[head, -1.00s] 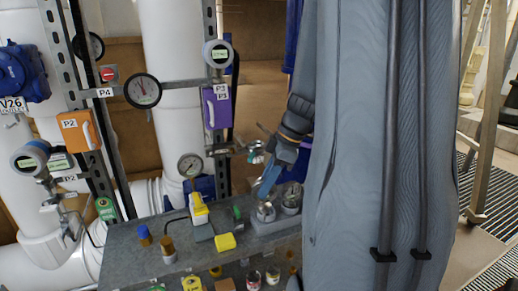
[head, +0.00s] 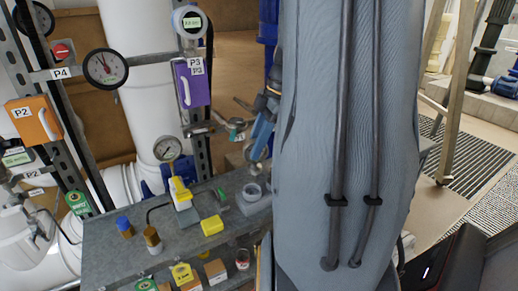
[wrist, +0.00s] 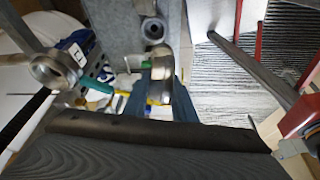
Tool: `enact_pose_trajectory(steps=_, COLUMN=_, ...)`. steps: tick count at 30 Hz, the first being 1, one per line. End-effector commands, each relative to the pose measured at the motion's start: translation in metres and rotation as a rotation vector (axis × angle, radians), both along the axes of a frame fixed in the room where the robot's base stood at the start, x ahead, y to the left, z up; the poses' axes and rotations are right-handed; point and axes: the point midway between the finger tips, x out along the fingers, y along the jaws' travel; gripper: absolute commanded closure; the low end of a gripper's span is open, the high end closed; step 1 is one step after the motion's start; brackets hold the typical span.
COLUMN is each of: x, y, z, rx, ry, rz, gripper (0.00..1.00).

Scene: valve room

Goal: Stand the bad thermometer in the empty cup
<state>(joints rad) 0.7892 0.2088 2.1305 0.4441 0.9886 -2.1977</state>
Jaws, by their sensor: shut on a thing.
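My gripper (head: 262,135) is high over the bench in the head view, partly hidden behind my arm. It is shut on a round metal dial head (head: 251,152), which I take to be a thermometer; its face cannot be read. In the wrist view the same round metal head (wrist: 158,62) shows at my blue fingers (wrist: 161,85). Below it, a grey block on the bench has an open round cup (head: 253,192) that looks empty. A cup also shows in the wrist view (wrist: 152,30). The rest of the block is hidden behind my arm.
A pipe fitting (head: 236,128) sticks out near my gripper.

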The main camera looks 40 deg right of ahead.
Motion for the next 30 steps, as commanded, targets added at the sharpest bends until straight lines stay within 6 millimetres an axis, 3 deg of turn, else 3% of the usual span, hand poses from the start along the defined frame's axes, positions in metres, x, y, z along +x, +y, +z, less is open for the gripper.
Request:
enact_pose_trajectory(steps=9, x=0.027, y=-0.007, z=-0.011, rx=0.000, ry=0.000, rz=-0.001, gripper=0.92)
enact_pose_trajectory(steps=18, x=0.025, y=-0.006, z=-0.031, rx=0.001, ry=0.000, rz=-0.002, gripper=0.92)
enact_pose_trajectory(steps=30, x=0.025, y=-0.006, z=-0.034, rx=0.000, ry=0.000, rz=-0.002, gripper=0.92)
